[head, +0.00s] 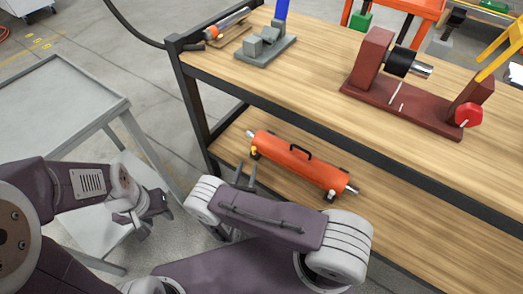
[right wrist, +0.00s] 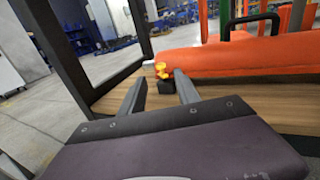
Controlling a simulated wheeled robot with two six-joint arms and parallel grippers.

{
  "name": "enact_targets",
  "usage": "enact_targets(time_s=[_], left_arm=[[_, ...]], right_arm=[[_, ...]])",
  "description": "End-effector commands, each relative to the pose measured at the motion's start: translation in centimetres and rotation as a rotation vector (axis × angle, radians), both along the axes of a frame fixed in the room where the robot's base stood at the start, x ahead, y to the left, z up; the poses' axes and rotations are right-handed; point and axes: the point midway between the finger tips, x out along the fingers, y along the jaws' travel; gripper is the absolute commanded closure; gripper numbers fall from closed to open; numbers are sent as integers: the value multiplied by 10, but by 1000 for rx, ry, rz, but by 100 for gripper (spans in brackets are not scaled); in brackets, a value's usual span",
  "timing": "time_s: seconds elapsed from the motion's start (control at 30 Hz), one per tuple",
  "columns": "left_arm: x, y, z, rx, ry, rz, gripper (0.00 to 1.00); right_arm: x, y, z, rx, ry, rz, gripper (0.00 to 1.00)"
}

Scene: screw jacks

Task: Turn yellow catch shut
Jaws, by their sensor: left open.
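The small yellow catch (head: 254,151) is at the left end of the orange cylinder (head: 295,163) lying on the lower shelf. My right gripper (head: 246,172) is open in front of the cylinder's left end. In its wrist view the two fingers (right wrist: 158,88) are apart, with the catch beyond and between them, and nothing is held. My left gripper (head: 140,222) is open and empty, over the grey cart at the left.
The wooden bench top (head: 330,85) overhangs the lower shelf (head: 226,148), and a black post (head: 192,105) stands left of the cylinder. A grey cart (head: 60,105) is at the left. A dark red fixture (head: 400,103) and a grey vise (head: 265,47) stand on the top.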

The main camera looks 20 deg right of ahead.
Motion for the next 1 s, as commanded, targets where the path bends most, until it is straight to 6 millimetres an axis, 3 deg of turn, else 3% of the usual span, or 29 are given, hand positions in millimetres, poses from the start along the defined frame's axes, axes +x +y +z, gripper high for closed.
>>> enact_targets(time_s=[0.4,0.77,0.9,1.0], left_arm=[[0,0,-38,0,0,0,59],[0,0,-39,0,0,0,59],[0,0,-39,0,0,0,59],[0,0,-39,0,0,0,59]], right_arm=[[66,-40,-4,0,-4,-8,61],[74,-44,0,-2,-2,-5,61],[74,-44,0,-2,-2,-5,100],[74,-44,0,-2,-2,-5,100]])
